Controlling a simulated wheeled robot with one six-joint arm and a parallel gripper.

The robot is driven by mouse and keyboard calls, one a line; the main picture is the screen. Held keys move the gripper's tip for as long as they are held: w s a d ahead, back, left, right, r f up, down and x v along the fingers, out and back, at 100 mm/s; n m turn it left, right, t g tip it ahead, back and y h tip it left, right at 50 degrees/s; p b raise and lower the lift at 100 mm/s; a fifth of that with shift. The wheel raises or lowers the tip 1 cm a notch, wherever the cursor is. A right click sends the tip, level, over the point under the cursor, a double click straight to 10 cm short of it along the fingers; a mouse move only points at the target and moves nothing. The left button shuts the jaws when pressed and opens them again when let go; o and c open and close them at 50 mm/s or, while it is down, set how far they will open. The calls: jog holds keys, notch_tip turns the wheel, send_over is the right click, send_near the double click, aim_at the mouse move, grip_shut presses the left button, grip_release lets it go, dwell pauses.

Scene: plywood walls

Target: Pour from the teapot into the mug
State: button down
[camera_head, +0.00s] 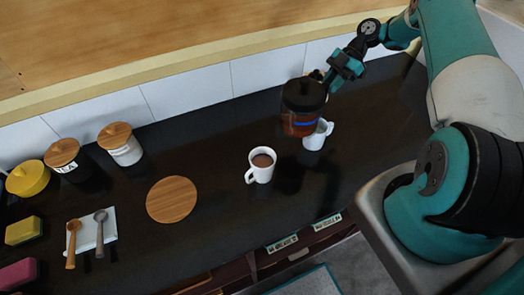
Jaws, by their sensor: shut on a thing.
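The teapot (300,108) is a glass pot with a dark lid and reddish-brown liquid inside. My gripper (326,84) is shut on it at its right side and holds it above the dark counter. A white mug (259,172) with brown liquid in it stands on the counter, below and left of the teapot. A second white mug or small jug (315,138) stands just behind and below the teapot, which partly covers it. The teapot looks nearly upright. The fingertips are small and partly hidden by the teapot.
A round wooden board (172,199) lies left of the mug. Two jars with wooden lids (122,148), a yellow pot (28,178), a napkin with two spoons (93,228) and sponge-like blocks (24,231) are farther left. The tiled wall (190,93) bounds the counter's back.

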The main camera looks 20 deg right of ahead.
jog(key=shift+p, duration=0.35)
notch_tip(320, 180, up, 7)
jog(key=p, duration=0.1)
jog(key=shift+s+f, duration=0.1)
jog(key=shift+f, duration=0.05)
dwell(0.3)
